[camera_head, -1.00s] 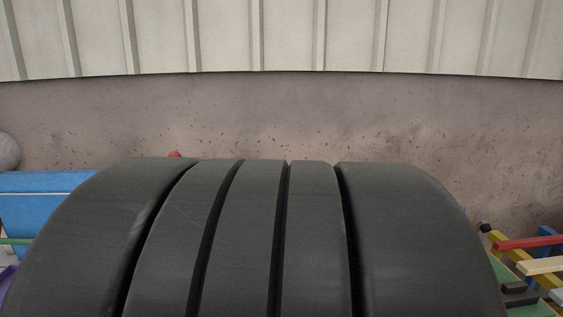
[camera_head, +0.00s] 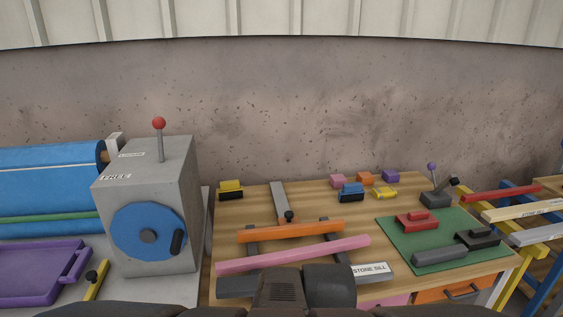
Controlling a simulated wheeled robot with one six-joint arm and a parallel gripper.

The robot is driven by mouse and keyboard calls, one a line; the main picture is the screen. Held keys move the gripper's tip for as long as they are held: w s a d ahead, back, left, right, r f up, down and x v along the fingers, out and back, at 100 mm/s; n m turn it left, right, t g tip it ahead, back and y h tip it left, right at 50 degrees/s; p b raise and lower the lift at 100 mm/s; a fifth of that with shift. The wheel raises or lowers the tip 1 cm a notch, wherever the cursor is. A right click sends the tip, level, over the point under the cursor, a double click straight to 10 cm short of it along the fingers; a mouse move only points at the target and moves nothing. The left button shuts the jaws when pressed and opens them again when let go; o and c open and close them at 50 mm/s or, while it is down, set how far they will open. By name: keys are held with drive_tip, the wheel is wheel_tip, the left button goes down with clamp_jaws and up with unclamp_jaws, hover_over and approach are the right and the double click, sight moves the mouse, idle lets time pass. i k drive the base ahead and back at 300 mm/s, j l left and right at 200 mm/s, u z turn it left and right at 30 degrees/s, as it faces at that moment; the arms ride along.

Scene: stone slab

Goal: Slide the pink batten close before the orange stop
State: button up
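The pink batten (camera_head: 300,254) lies across the wooden bench in front of the orange stop (camera_head: 290,231). It slants up to the right, and its right end reaches past the stop. A narrow gap separates the two, looking wider at the left than at the right. A dark part of my arm (camera_head: 305,286) stands at the bottom centre, just below the batten in the picture. I cannot make out any gripper fingers.
A grey box with a blue wheel (camera_head: 148,232) and a red-knobbed lever stands left. A green mat (camera_head: 430,238) with red and dark pieces lies right. Small coloured blocks (camera_head: 350,192) sit behind. A white "STONE SILL" label (camera_head: 370,269) is at the front.

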sight(297, 255)
drive_tip(key=u, duration=0.4)
drive_tip(key=k+j+u, duration=0.4)
drive_tip(key=k, duration=0.45)
drive_tip(key=k+l+z, duration=0.1)
drive_tip(key=k+l, duration=0.2)
drive_tip(key=k, duration=0.25)
